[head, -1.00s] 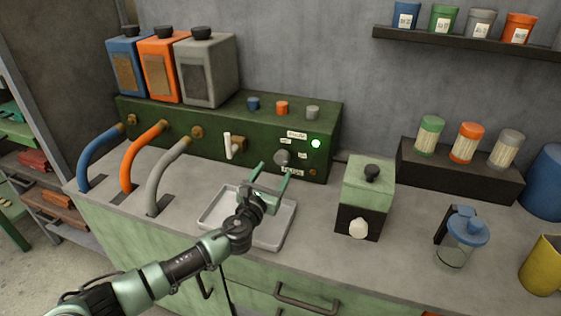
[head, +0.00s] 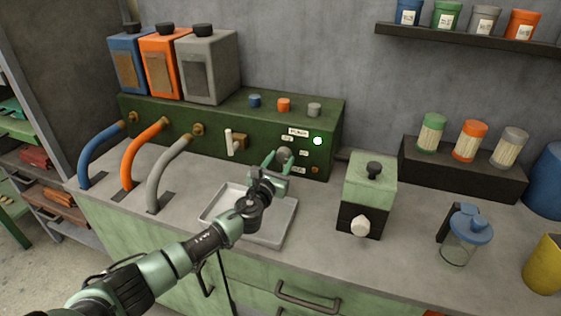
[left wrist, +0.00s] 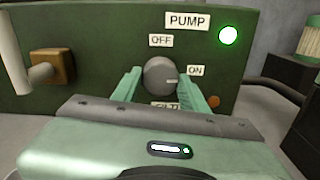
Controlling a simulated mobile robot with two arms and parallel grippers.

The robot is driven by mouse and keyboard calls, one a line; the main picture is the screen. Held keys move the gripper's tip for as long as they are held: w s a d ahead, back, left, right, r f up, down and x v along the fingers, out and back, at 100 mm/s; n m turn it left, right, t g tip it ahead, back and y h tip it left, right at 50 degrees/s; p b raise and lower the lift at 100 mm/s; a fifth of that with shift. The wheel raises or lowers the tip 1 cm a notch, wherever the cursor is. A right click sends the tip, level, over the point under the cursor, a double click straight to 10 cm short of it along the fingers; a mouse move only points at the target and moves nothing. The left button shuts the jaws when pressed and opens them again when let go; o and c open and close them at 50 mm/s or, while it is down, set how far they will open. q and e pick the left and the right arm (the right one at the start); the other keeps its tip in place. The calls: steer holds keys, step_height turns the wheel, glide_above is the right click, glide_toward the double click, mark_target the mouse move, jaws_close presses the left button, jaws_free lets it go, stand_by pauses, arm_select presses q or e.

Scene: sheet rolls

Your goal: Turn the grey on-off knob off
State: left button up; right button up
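The grey on-off knob (left wrist: 160,75) is on the front of the green pump box (left wrist: 95,85). Its light pointer mark faces right, toward the ON label (left wrist: 196,70); the OFF label (left wrist: 161,40) is above it. My left gripper (left wrist: 160,88) has one finger on each side of the knob, with a thin gap seeming to show at each side. In the head view the left gripper (head: 277,159) is at the box front and partly covers the knob. My right gripper is not in view.
A white lever (head: 229,142) stands left of the knob. A shallow grey tray (head: 215,215) lies below my left arm. A green and black dispenser (head: 368,185) stands to the right. Blue, orange and grey hoses curve down at the left.

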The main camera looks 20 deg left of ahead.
arm_select(q)
steer(key=shift+n, duration=0.4)
steer(key=n+b, duration=0.1)
steer(key=n, duration=0.2)
steer(key=n+b, duration=0.1)
steer(key=n, duration=0.9)
steer(key=shift+b, duration=0.3)
steer(key=n, duration=0.4)
steer(key=shift+n, duration=0.3)
steer(key=o, duration=1.4)
